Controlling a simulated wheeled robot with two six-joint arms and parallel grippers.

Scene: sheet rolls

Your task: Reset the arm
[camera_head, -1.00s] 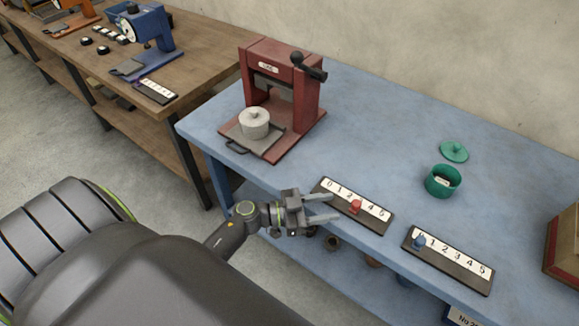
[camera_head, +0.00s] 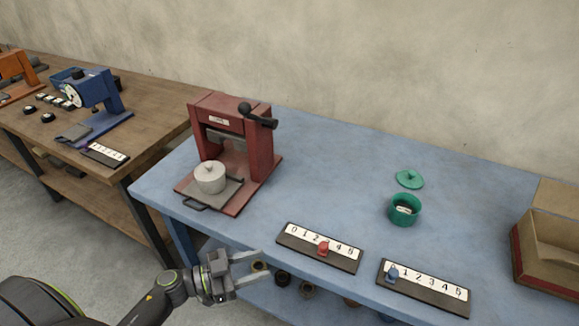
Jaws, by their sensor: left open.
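My left gripper (camera_head: 248,269) is open and empty, low in the head view, in front of the blue table's (camera_head: 330,182) front edge. It lies left of and below the number board with the red peg (camera_head: 323,249), apart from it. My left arm comes in from the lower left. My right gripper does not show.
A red press (camera_head: 238,150) stands on the table with a lidded white pot (camera_head: 210,178) on its tray. A green cup (camera_head: 404,210), its green lid (camera_head: 410,179), a second number board with a blue peg (camera_head: 393,273) and a tan box (camera_head: 556,247) are to the right.

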